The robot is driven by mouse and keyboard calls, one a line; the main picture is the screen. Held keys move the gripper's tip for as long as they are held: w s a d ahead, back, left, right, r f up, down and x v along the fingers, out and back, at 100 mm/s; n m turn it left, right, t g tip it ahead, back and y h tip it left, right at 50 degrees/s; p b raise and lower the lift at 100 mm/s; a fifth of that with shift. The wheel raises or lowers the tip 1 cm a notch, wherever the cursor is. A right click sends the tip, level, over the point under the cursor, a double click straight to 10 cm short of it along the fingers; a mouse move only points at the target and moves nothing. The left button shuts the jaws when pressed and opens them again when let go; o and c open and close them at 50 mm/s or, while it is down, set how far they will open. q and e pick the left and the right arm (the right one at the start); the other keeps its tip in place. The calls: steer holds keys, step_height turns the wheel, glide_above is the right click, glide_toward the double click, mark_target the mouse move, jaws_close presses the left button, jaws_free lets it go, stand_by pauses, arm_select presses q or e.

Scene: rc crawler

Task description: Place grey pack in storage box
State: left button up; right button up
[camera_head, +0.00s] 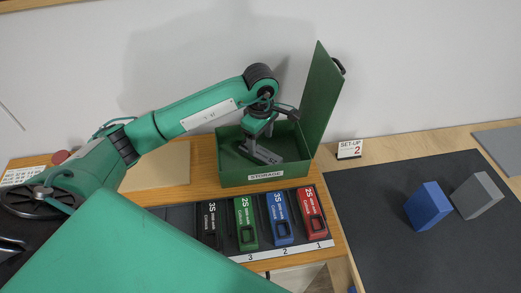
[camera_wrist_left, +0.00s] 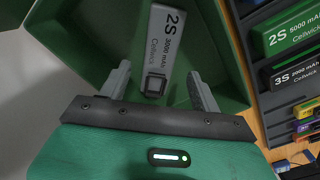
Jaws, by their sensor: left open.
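The grey pack, labelled 2S 3000 mAh, lies inside the green storage box (camera_head: 232,175), whose lid stands open. It shows in the head view (camera_head: 268,156), partly covered by my gripper, and clearly in the left wrist view (camera_wrist_left: 163,42). My left gripper (camera_wrist_left: 159,72) is open, with one finger on each side of the pack's connector end and gaps between. In the head view the left gripper (camera_head: 258,138) reaches down into the box. How high the fingers are above the box floor is hard to tell. My right gripper is not in view.
In front of the box, a rack holds a black pack (camera_head: 209,222), a green pack (camera_head: 246,222), a blue pack (camera_head: 279,217) and a red pack (camera_head: 312,213). The raised lid (camera_head: 320,95) stands at right. A blue block (camera_head: 428,206) and a grey block (camera_head: 477,195) sit on the dark mat (camera_head: 400,265).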

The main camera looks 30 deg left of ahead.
mark_target(260, 152)
arm_select(q)
step_height(260, 152, up, 7)
steer(key=b, duration=0.1)
steer(key=shift+b, duration=0.3)
steer(key=shift+d+f, duration=0.1)
steer(key=shift+f, duration=0.1)
